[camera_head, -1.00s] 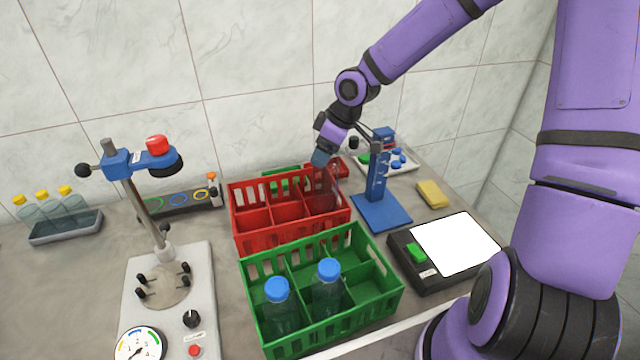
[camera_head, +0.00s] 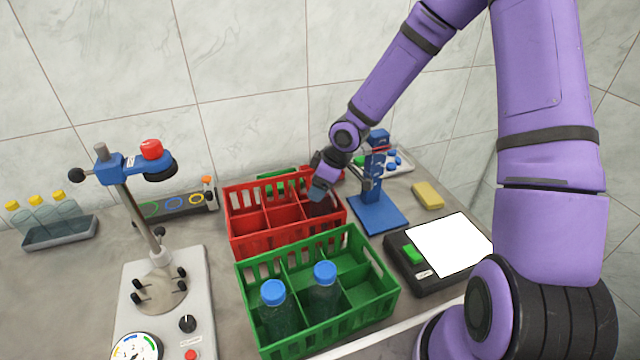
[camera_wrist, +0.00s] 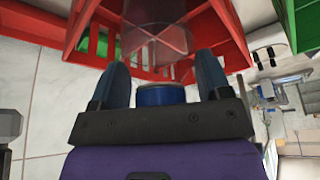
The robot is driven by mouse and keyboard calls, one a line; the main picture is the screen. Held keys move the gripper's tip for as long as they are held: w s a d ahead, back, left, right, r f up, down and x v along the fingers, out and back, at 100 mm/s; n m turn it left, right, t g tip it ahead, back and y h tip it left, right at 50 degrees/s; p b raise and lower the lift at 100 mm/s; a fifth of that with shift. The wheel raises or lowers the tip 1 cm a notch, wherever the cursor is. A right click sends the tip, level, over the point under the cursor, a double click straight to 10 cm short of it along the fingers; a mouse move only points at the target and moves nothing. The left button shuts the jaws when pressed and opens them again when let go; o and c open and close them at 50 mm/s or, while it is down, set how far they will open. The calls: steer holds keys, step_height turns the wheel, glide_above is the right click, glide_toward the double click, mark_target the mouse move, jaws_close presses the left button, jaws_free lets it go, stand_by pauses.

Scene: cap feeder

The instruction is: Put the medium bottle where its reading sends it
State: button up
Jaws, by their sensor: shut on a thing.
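My gripper (camera_head: 318,192) is low over the back right compartment of the red crate (camera_head: 237,226). In the wrist view my gripper (camera_wrist: 162,74) has its two dark fingers around a blue-capped clear bottle (camera_wrist: 158,38), with the blue cap (camera_wrist: 160,95) between them. The bottle's body reaches down among the red crate walls (camera_wrist: 228,38). In the head view the bottle is mostly hidden by the gripper and crate. I cannot tell whether its base touches the crate floor. The green crate (camera_head: 352,322) in front holds two blue-capped bottles (camera_head: 272,312) (camera_head: 325,298).
A capping stand (camera_head: 160,255) with a dial (camera_head: 136,348) stands at left. A blue stand (camera_head: 377,212), a dark device with a white top (camera_head: 450,245) and a yellow sponge (camera_head: 428,195) are at right. Yellow-capped bottles (camera_head: 37,222) sit in a tray at far left.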

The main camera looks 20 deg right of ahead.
steer(key=o, duration=1.7)
steer(key=shift+f, duration=0.1)
steer(key=shift+c, duration=0.2)
steer(key=v, duration=1.2)
steer(key=s+d+r+m+t+h, duration=0.1)
steer(key=s+r+m, duration=0.4)
steer(key=s+r, duration=0.6)
steer(key=s+d+r+m+t+h, duration=0.1)
steer(key=s+r+m, duration=0.5)
steer(key=s+r, duration=0.6)
steer(key=shift+s+d+r+t+h, duration=0.25)
steer(key=shift+s+d+h, duration=0.55)
steer(key=shift+s, duration=1.1)
